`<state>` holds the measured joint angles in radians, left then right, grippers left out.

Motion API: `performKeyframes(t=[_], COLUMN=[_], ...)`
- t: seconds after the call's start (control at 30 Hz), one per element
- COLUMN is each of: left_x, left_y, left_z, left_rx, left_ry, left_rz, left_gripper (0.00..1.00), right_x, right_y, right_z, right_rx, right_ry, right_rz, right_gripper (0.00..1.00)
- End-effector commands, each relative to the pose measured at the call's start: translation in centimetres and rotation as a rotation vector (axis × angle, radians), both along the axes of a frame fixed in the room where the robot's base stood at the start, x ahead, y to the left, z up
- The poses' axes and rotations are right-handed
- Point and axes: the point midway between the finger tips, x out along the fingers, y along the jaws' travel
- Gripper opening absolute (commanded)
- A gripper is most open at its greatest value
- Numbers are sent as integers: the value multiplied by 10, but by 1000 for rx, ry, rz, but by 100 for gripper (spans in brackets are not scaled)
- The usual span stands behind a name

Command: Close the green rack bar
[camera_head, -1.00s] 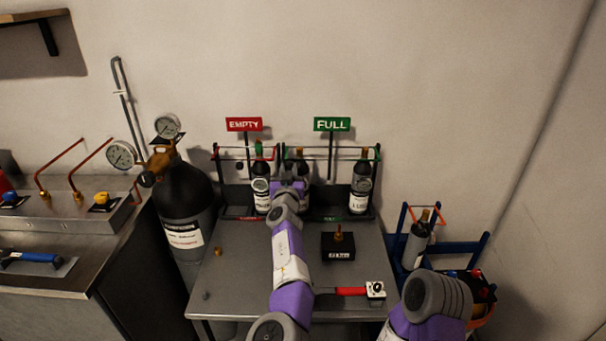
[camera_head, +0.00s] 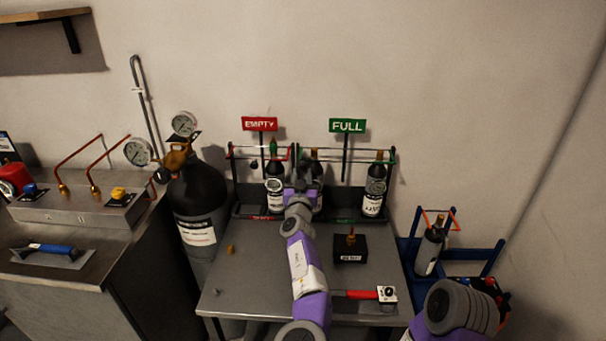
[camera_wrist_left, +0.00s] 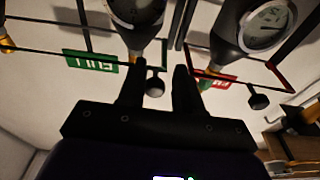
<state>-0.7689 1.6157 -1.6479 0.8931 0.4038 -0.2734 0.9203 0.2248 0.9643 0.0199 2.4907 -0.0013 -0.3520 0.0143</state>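The green-marked rack bar (camera_head: 392,158) belongs to the right rack section, under the green FULL sign (camera_head: 347,126). That sign shows upside down in the left wrist view (camera_wrist_left: 90,61). My left gripper (camera_head: 303,187) is in front of the rack's middle, between the two sections, and hides part of the bar there. In the left wrist view its two fingers (camera_wrist_left: 158,70) are apart, with nothing clearly held. A round dark knob (camera_wrist_left: 155,88) shows in the gap between them, seemingly beyond the fingers; contact cannot be told. My right gripper is out of view.
Bottles stand in the rack, one at left (camera_head: 275,186) and one at right (camera_head: 374,190). The red EMPTY sign (camera_head: 259,124) marks the left section. A black block (camera_head: 350,249) and a red-handled tool (camera_head: 362,294) lie on the table (camera_head: 255,275). A large black cylinder (camera_head: 195,205) stands left.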

Motion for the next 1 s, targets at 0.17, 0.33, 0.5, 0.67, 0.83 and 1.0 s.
performKeyframes(t=[0.17, 0.33, 0.5, 0.67, 0.83, 1.0], left_x=[-1, -1, -4, -14, -30, -48], left_y=[-1, -2, -1, -1, 0, 2], left_z=[5, 7, 8, 8, 4, 0], left_rx=[0, 0, -1, -2, -2, 0], left_ry=[-8, -11, -14, -15, -11, -11], left_rz=[-4, -6, -6, -5, -6, -5], left_gripper=[52, 52, 52, 52, 52, 52], right_x=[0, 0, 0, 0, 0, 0], right_y=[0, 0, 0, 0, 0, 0], right_z=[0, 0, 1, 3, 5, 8], right_rx=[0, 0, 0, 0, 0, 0], right_ry=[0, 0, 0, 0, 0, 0], right_rz=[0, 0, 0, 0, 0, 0], right_gripper=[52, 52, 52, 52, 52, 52])
